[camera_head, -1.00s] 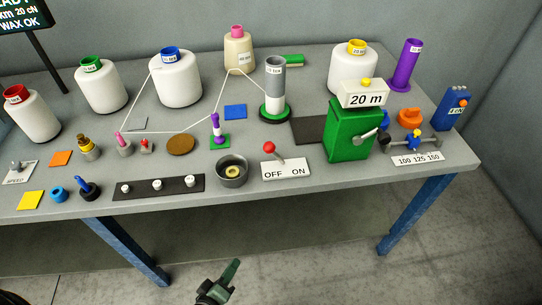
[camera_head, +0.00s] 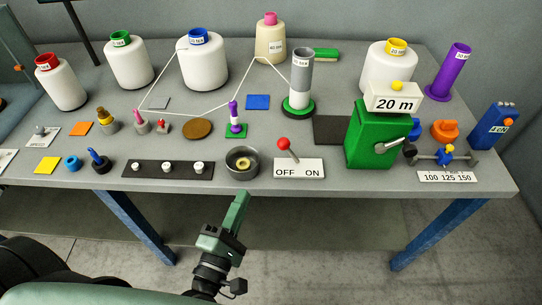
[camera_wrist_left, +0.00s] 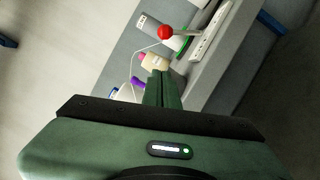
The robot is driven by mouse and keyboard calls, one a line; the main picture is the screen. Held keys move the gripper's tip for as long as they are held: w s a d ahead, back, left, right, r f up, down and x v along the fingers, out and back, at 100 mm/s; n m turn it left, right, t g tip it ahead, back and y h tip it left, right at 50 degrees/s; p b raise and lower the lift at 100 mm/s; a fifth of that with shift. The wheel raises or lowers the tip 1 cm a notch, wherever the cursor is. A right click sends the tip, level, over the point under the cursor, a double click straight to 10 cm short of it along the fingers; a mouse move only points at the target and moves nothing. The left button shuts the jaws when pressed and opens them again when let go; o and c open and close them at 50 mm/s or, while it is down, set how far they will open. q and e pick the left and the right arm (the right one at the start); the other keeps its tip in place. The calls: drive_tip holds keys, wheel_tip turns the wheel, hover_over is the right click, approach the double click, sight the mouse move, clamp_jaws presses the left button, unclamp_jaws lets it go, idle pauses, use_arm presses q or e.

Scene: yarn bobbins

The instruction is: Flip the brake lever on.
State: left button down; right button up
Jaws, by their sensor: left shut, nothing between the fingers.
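The brake lever is a grey stick with a red ball knob (camera_head: 283,144) on a white plate (camera_head: 299,169) marked OFF and ON, near the table's front edge. The stick leans left, with the knob over the OFF side. In the left wrist view the red knob (camera_wrist_left: 165,32) shows beyond the fingers, at the upper middle. My left gripper (camera_head: 241,197) is green, shut and empty. It is in front of the table edge, below and left of the lever plate, apart from it. In the left wrist view its fingers (camera_wrist_left: 160,76) are together. My right gripper is not in view.
A dark round bowl (camera_head: 242,163) stands just left of the lever plate. A green box with a crank (camera_head: 372,140) stands to its right. A grey tube on a green base (camera_head: 299,85) stands behind. The table's front edge (camera_head: 300,190) lies between gripper and lever.

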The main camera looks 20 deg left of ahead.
sight(289, 152)
use_arm(q)
drive_tip(key=w+p, duration=0.1)
drive_tip(key=w, duration=0.2)
drive_tip(key=w+r+p, duration=0.1)
drive_tip(key=w, duration=0.5)
drive_tip(key=shift+w+d+r+p, duration=0.1)
drive_tip(key=shift+w+r+p, duration=0.1)
drive_tip(key=shift+w+p, duration=0.15)
drive_tip(key=shift+w+d+r+p, duration=0.25)
drive_tip(key=shift+w+d+p, duration=0.1)
drive_tip(key=shift+w+d, duration=0.25)
drive_tip(key=shift+w+d+r+p, duration=0.2)
drive_tip(key=shift+w+d+p, duration=0.1)
drive_tip(key=shift+w+d, duration=0.45)
drive_tip(key=shift+d, duration=0.05)
drive_tip(key=shift+r, duration=0.1)
